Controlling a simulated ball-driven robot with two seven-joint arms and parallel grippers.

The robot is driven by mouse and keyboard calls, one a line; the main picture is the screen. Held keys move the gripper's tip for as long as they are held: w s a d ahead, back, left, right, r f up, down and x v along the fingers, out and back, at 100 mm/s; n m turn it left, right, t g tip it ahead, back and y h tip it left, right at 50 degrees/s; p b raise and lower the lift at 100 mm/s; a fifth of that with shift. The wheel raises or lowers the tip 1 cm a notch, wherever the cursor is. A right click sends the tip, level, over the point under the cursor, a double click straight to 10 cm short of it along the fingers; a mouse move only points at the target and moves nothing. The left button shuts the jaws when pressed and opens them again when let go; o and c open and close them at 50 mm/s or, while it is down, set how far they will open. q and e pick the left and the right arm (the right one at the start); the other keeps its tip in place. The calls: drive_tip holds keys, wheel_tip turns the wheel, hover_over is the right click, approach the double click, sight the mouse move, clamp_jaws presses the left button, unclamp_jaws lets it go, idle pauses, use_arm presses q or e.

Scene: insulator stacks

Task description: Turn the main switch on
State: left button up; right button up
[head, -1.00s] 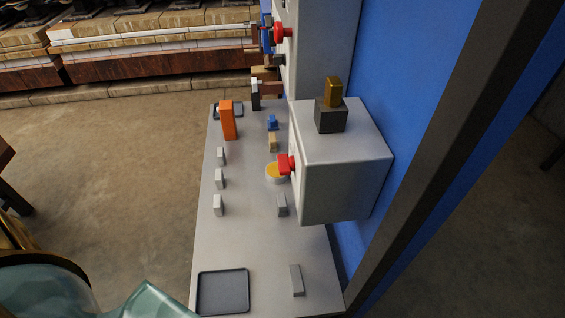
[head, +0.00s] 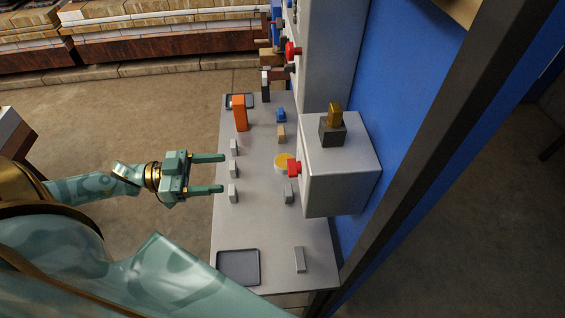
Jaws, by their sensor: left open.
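A grey box (head: 345,180) on the blue wall has a red handle or knob (head: 293,168) on its left side and a brass-coloured block on a dark base (head: 333,127) on top. A second red knob (head: 293,50) is on the taller grey cabinet (head: 330,50) farther back. I cannot tell from the picture which of these is the main switch. My left gripper (head: 222,172) is open and empty, its fingers pointing right over the left edge of the grey bench. It is apart from the grey box, to its left. My right gripper is not in view.
The grey bench (head: 262,225) carries an orange block (head: 240,113), small grey blocks, a blue piece (head: 281,115), a tan block (head: 281,133), a yellow-topped round piece (head: 281,163) and a dark tray (head: 238,267). Stacked boards (head: 160,45) lie behind. The floor left of the bench is open.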

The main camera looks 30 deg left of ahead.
sight(294, 168)
use_arm(q)
drive_tip(key=p+x, duration=0.2)
drive_tip(key=x, duration=1.4)
drive_tip(key=shift+w+r, duration=0.1)
drive_tip(key=shift+r, duration=0.05)
drive_tip(key=c, duration=1)
